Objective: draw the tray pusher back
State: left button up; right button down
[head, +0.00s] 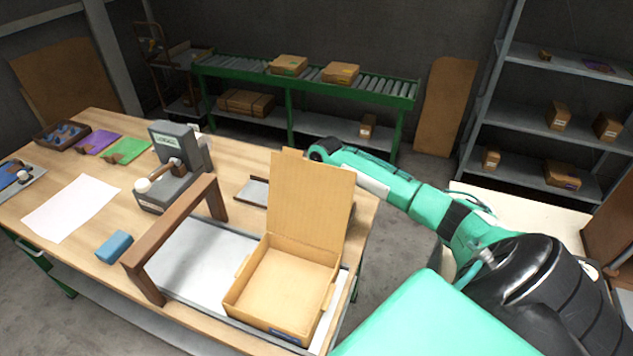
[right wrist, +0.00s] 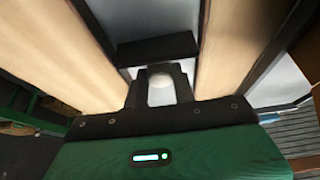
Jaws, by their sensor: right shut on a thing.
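In the right wrist view my right gripper (right wrist: 160,73) is shut on a pale, rounded part, which I take to be the knob of the tray pusher (right wrist: 160,90). A black crossbar (right wrist: 158,48) lies just beyond the fingertips. In the head view my right arm reaches behind the raised lid of an open cardboard box, which hides the gripper and the pusher's grip. The grey tray (head: 200,252) lies on the workbench under a brown wooden arch (head: 172,240). The open, empty-looking box (head: 285,285) sits on its right end. My left gripper is out of view.
A grey machine (head: 175,175) with a wooden handle stands left of the arch. A blue block (head: 115,246) and white paper (head: 70,207) lie on the workbench (head: 222,158). The lid stands close to my right forearm. A green roller conveyor (head: 300,82) stands behind.

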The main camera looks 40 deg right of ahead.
jog(key=w+a, duration=0.1)
jog(key=w, duration=0.1)
jog(key=w+a, duration=0.1)
jog(key=w, duration=0.1)
jog(key=w+a, duration=0.1)
jog(key=w, duration=0.1)
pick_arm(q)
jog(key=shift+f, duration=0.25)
pick_arm(e)
jog(key=c, duration=1.1)
grip_release()
jog(key=shift+c, duration=0.2)
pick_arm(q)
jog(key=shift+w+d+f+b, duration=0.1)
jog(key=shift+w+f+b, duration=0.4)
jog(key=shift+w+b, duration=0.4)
pick_arm(e)
jog(key=v, duration=1.4)
